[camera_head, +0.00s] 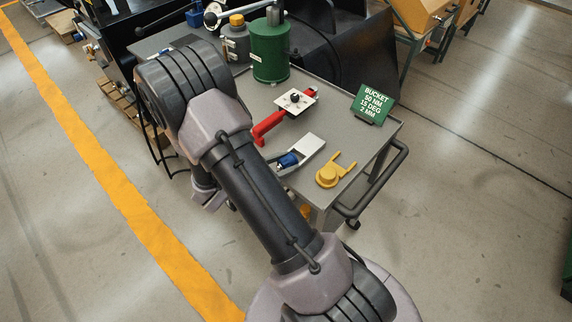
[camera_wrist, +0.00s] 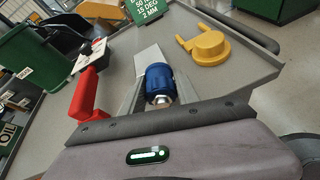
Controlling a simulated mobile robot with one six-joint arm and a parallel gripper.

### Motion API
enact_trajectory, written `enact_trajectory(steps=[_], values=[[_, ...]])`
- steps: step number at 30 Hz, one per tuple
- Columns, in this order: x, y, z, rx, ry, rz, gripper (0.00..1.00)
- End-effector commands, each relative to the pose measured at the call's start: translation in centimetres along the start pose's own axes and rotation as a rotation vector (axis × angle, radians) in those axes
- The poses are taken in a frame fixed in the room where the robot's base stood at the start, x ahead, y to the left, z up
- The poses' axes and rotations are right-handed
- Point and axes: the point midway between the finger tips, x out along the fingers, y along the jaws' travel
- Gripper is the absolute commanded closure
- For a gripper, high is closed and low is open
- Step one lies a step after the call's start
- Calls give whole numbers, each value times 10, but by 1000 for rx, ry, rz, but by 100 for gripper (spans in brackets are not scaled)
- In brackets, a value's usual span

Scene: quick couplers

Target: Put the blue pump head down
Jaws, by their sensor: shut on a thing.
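The blue pump head (camera_wrist: 160,78), a short ribbed cylinder with a bright metal end, is between the fingers of my gripper (camera_wrist: 158,88). My gripper is shut on it. The pump head lies at the near end of a pale grey tray (camera_wrist: 148,56) on the cart; I cannot tell whether it touches the tray floor. In the head view the blue pump head (camera_head: 288,160) shows just right of my arm, in line with the tray (camera_head: 310,145). My arm hides most of my gripper there.
The grey cart top (camera_head: 340,115) also holds a yellow forked part (camera_head: 328,176), a red-handled tool (camera_head: 268,126), a white plate with a black knob (camera_head: 296,100), a green canister (camera_head: 270,52) and a green sign (camera_head: 372,104). Bare top lies around the yellow part.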

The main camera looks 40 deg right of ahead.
Motion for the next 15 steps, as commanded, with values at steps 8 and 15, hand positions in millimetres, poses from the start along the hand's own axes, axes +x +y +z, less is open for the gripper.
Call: enact_trajectory(steps=[8,15], values=[[2,-1,-5,0,0,0,100],[2,-1,-5,0,0,0,41]])
